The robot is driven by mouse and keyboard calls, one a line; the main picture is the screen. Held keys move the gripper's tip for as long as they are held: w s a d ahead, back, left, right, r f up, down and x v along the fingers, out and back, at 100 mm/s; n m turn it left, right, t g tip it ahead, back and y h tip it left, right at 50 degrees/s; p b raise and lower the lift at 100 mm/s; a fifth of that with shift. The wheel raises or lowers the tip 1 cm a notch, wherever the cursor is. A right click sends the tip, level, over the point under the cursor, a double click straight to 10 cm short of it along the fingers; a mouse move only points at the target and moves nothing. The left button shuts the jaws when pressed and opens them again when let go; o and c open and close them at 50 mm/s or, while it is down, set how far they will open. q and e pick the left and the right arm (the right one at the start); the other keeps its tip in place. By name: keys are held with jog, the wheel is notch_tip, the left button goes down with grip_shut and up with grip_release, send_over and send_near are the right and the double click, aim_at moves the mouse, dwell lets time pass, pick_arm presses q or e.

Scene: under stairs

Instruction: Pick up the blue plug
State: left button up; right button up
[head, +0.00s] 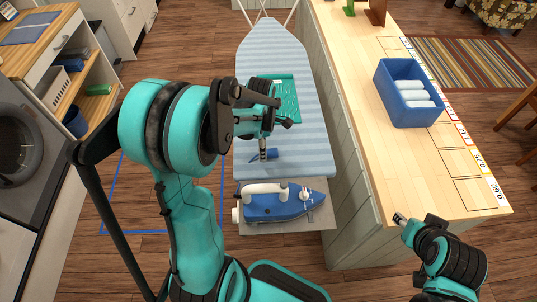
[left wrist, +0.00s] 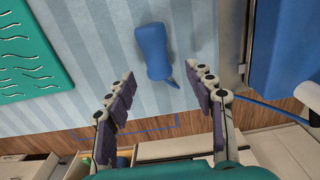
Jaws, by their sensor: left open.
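The blue plug (head: 272,154) lies on the striped ironing board (head: 270,50), near its front end. In the left wrist view the plug (left wrist: 154,50) lies beyond the fingertips, roughly between their lines, with a thin prong or cord end towards the right finger. My left gripper (head: 263,152) is over the board beside the plug; in the wrist view (left wrist: 160,74) its fingers are spread and nothing is between them. My right gripper (head: 400,218) is empty-looking by the wooden counter's front corner; its finger gap is too small to judge.
A blue and white iron (head: 278,205) stands on the rest at the board's front end. A teal patterned pad (head: 284,98) lies on the board behind the plug. The wooden counter (head: 375,130) on the right holds a blue bin (head: 400,105) with white rolls.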

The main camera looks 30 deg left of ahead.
pick_arm(q)
notch_tip(320, 180, down, 3)
jog(key=shift+w+f+b, duration=0.15)
jog(key=shift+b, duration=0.25)
jog(key=shift+c, duration=0.3)
grip_shut()
jog(key=shift+r, duration=0.2)
